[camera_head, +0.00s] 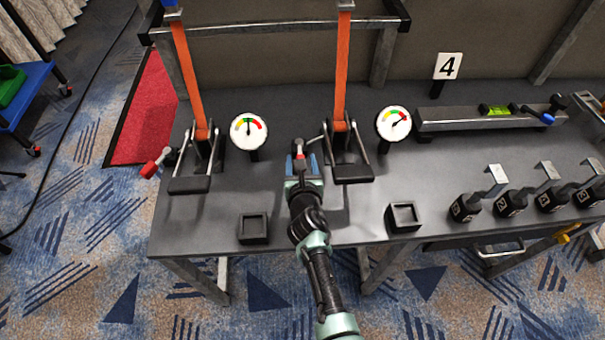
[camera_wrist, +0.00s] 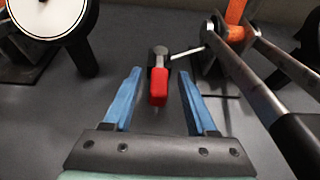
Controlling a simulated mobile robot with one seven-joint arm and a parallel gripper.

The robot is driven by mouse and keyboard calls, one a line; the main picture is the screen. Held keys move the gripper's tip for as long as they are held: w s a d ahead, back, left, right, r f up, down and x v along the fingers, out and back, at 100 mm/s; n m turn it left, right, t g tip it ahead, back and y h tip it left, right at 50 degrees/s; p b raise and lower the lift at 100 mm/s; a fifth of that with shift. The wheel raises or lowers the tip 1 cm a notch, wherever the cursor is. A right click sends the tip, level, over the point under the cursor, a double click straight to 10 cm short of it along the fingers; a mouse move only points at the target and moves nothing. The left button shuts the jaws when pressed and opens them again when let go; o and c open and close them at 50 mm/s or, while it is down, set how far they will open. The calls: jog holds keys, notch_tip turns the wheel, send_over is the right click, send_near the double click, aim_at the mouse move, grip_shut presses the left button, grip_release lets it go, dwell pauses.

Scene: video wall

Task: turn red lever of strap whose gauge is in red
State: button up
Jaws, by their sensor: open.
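Two orange straps, the left strap (camera_head: 188,75) and the right strap (camera_head: 341,70), run down to metal ratchets on the dark table. The left gauge (camera_head: 248,131) has its needle pointing up near green. The right gauge (camera_head: 393,124) has its needle pointing up and right toward red. The right strap's red lever (camera_wrist: 158,86) shows between my blue fingers in the wrist view, with gaps on both sides. My gripper (camera_head: 301,160) is open at the left of the right ratchet (camera_head: 350,172). The left strap's red lever (camera_head: 150,169) sticks out to the left.
Two small black square boxes, one left (camera_head: 254,228) and one right (camera_head: 404,217), sit near the table's front edge. The right ratchet's handle is close beside my right finger.

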jog(key=p+v, duration=1.2)
jog(key=shift+r+p, duration=0.15)
jog(key=shift+p, duration=0.2)
jog(key=shift+s, duration=0.1)
